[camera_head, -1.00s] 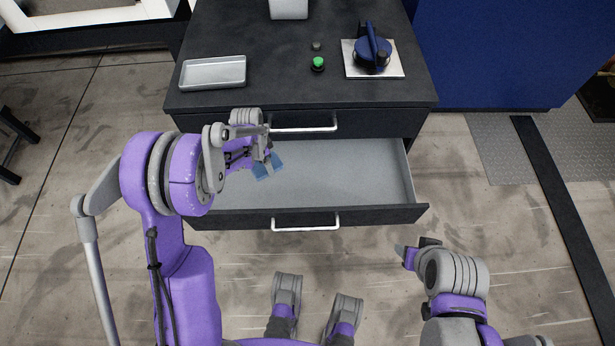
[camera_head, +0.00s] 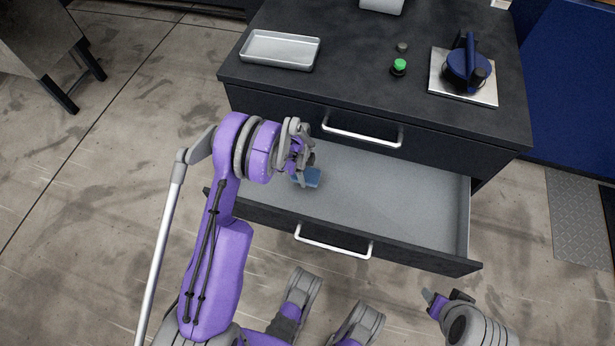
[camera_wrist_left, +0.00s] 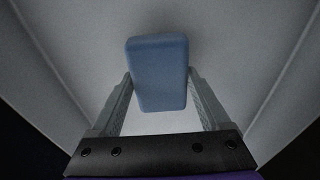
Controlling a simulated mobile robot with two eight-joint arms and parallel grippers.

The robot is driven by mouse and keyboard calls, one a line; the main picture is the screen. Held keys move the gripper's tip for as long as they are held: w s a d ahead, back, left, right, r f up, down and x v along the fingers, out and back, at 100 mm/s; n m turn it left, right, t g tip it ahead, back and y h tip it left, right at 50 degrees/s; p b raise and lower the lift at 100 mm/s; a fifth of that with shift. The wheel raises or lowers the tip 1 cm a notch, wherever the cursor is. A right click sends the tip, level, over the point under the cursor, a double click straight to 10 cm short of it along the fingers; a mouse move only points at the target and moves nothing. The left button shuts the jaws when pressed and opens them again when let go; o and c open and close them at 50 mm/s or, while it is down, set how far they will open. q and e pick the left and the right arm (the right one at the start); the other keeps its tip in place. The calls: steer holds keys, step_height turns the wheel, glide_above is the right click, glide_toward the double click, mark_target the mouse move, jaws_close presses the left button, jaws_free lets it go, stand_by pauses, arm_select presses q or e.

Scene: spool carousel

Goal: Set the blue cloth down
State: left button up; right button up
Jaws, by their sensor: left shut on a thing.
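The blue cloth (camera_head: 312,178) is a small folded block, seen low in the left part of the open drawer (camera_head: 390,205). My left gripper (camera_head: 303,168) is over the drawer, shut on the cloth. In the left wrist view the blue cloth (camera_wrist_left: 158,72) sits between the two fingers of my left gripper (camera_wrist_left: 160,92), with the pale drawer floor behind it. I cannot tell whether the cloth touches the floor. My right gripper (camera_head: 434,297) is at the lower right, in front of the drawer and away from the cloth; its fingers are too small to read.
The drawer is otherwise empty, with free floor to the right. Its front handle (camera_head: 333,241) faces me. On the dark cabinet top (camera_head: 350,70) are a metal tray (camera_head: 280,50), a green button (camera_head: 399,67) and a blue device on a pale plate (camera_head: 466,72).

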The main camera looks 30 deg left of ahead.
mark_target(305, 173)
arm_select(q)
steer(key=shift+f, duration=1.35)
steer(key=shift+f+b, duration=0.15)
steer(key=shift+b, duration=0.2)
steer(key=o, duration=1.2)
steer(key=shift+c, duration=0.2)
